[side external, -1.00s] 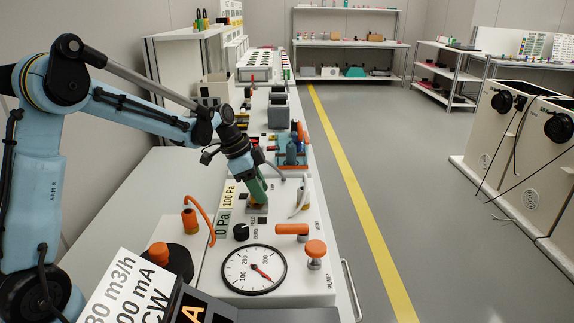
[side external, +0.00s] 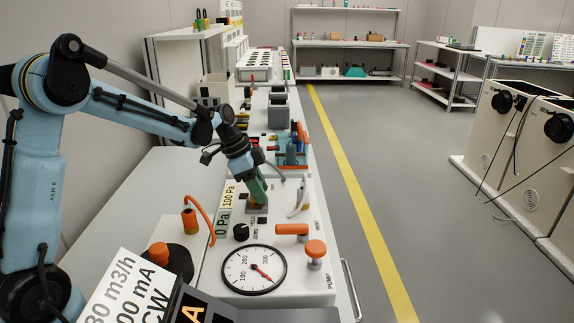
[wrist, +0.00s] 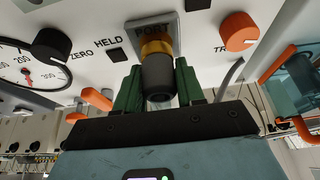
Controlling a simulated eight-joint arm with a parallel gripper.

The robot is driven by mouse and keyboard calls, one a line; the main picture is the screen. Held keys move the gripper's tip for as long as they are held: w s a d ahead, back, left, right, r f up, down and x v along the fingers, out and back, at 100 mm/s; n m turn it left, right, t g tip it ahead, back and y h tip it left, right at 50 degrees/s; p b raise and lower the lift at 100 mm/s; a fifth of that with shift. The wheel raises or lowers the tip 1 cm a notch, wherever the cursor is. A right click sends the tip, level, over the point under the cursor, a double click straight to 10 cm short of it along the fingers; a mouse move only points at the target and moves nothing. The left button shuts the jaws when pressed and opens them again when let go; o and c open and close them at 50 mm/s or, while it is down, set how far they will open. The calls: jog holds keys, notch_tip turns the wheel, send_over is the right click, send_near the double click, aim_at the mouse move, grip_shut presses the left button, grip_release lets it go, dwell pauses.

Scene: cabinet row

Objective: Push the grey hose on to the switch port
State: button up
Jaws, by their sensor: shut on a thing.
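In the wrist view, my gripper (wrist: 159,88) has its two green fingers closed on the sides of a dark grey hose end (wrist: 157,75). The hose end lines up with the brass-coloured switch port (wrist: 156,46) on a grey plate marked PORT (wrist: 177,28). The two look in contact; how far the hose end sits over the port cannot be told. In the side external view, my gripper (side external: 257,193) points down at the panel, and its fingers hide most of the port. A pale grey hose length (side external: 299,203) curves at the right of the gripper.
A dial gauge (side external: 254,269), a black ZERO knob (side external: 241,231), an orange handle (side external: 292,229) and an orange PUMP knob (side external: 316,248) stand on the white panel nearby. An orange hose (side external: 201,217) arches at its left. An orange knob (wrist: 239,31) shows right of the port in the wrist view.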

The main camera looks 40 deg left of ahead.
jog(key=shift+f, duration=0.6)
jog(key=o, duration=1.1)
jog(key=v, duration=1.2)
jog(key=s+d+f+n+t+y, duration=0.1)
jog(key=s+d+n, duration=0.2)
jog(key=s, duration=0.1)
jog(key=s+d+f+n+t+y, duration=0.1)
jog(key=s+d+n, duration=0.2)
jog(key=s+d, duration=0.1)
jog(key=s+d+f+n+t+y, duration=0.1)
jog(key=s+d+f+n+t, duration=0.1)
jog(key=s+d+n, duration=0.1)
jog(key=shift+s+d, duration=0.3)
jog(key=shift+s, duration=0.35)
jog(key=shift+s+d, duration=0.35)
jog(key=shift+s, duration=0.25)
